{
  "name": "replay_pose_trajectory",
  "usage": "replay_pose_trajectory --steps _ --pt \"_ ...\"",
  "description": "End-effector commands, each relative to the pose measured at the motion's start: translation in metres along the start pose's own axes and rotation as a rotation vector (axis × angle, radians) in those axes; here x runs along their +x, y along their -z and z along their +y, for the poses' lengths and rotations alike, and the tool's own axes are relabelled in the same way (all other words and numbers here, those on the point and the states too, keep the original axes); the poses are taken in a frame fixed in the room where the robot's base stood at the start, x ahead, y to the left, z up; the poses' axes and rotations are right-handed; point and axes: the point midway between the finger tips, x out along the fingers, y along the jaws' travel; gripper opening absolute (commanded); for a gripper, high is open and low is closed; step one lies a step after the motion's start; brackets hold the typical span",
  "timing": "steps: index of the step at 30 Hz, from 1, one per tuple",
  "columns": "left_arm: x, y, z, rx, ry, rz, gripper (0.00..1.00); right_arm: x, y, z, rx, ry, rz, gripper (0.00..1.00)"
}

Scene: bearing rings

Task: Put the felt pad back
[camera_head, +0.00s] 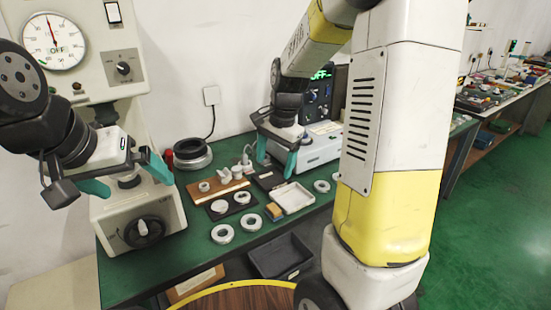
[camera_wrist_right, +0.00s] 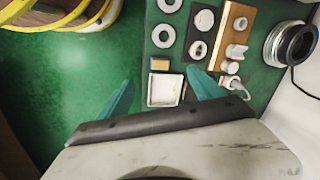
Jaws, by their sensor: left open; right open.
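A small tan block with a darker side (camera_head: 274,211), which may be the felt pad, lies on the green bench just left of a shallow white tray (camera_head: 305,205). The block also shows in the right wrist view (camera_wrist_right: 160,62), beside the tray's edge (camera_wrist_right: 150,92). My right gripper (camera_head: 276,160) is open and empty above the back of the bench; in its wrist view the teal fingers (camera_wrist_right: 160,92) stand either side of the tray, at a height I cannot tell. My left gripper (camera_head: 127,178) is open and empty in front of the grey press at the left.
A black mat (camera_head: 215,217) with rings and a wooden board (camera_head: 200,197) with white parts lie left of the tray. Loose rings (camera_head: 222,234) lie at the front. A dark bin (camera_head: 280,257) is below the front edge. An instrument (camera_head: 318,150) stands behind.

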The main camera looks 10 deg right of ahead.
Motion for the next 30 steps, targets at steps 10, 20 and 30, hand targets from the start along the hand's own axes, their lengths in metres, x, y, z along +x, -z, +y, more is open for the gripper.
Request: replay_pose_trajectory --steps 10,20,30 --pt "0.000 0.000 0.000 0.000 0.000 0.000 1.00 -0.115 -0.079 0.065 -0.564 0.215 0.153 0.76" --pt "0.000 0.000 0.000 0.000 0.000 0.000 1.00 -0.142 -0.126 0.111 -0.910 0.250 0.322 0.76" --pt "0.000 0.000 0.000 0.000 0.000 0.000 1.00 -0.142 -0.130 0.115 -0.939 0.249 0.336 0.76"
